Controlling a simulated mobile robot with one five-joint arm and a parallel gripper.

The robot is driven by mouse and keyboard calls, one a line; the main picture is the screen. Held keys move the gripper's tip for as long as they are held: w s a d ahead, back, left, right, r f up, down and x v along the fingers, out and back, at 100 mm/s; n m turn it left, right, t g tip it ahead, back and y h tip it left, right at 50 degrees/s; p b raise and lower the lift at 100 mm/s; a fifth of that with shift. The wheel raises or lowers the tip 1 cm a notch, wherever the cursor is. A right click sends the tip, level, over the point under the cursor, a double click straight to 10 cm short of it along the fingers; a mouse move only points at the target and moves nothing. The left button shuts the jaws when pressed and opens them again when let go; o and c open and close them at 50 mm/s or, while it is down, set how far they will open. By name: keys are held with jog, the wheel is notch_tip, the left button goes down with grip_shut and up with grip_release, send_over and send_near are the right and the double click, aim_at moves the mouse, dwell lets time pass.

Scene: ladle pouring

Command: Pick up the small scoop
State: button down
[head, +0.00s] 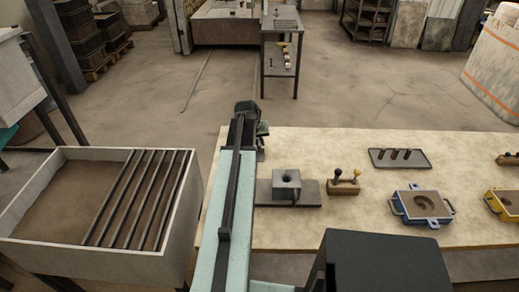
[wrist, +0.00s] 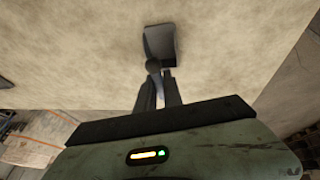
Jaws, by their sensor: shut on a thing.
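The small scoop (wrist: 161,43) shows in the wrist view as a dark grey, squared pan over the pale tabletop. Its short handle runs back to my gripper (wrist: 158,88), whose two dark fingers are shut on it. I cannot tell whether the pan touches the table or hangs above it. In the head view my gripper (head: 262,130) is at the far left corner of the table, and the arm hides most of it.
The pale table (head: 330,226) carries a grey block with a hole (head: 287,184), a small wooden stand with knobs (head: 343,185), a dark tray with pegs (head: 399,160), a blue mould (head: 421,203) and a yellow mould (head: 505,203). A sand bin with bars (head: 95,240) stands left.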

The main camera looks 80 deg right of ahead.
dwell(0.3)
notch_tip(320, 180, up, 10)
jog(key=p, duration=1)
jog(key=shift+r, duration=0.15)
